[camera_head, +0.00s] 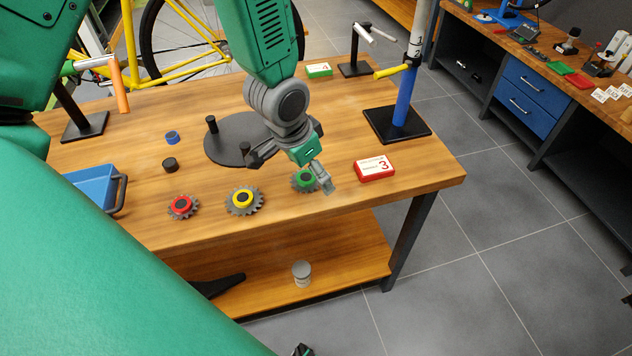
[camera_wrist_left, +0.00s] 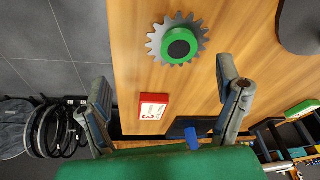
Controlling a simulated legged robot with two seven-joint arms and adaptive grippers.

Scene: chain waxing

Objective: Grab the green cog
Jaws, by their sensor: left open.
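The green cog (camera_head: 304,181), a grey toothed wheel with a green hub, lies flat on the wooden table, partly hidden by one finger of my left gripper (camera_head: 290,177). In the left wrist view the green cog (camera_wrist_left: 178,43) shows whole, beyond the fingertips and toward the right finger. My left gripper (camera_wrist_left: 163,75) is open with its fingers wide apart and nothing between them. It hangs over the table close to the cog; the exact height is hard to tell.
A yellow-hubbed cog (camera_head: 244,201) and a red-hubbed cog (camera_head: 182,207) lie to the left. A red box marked 3 (camera_head: 375,169) is to the right. A dark round plate (camera_head: 226,143) with pegs lies behind. A blue post stand (camera_head: 397,124) stands at the right corner.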

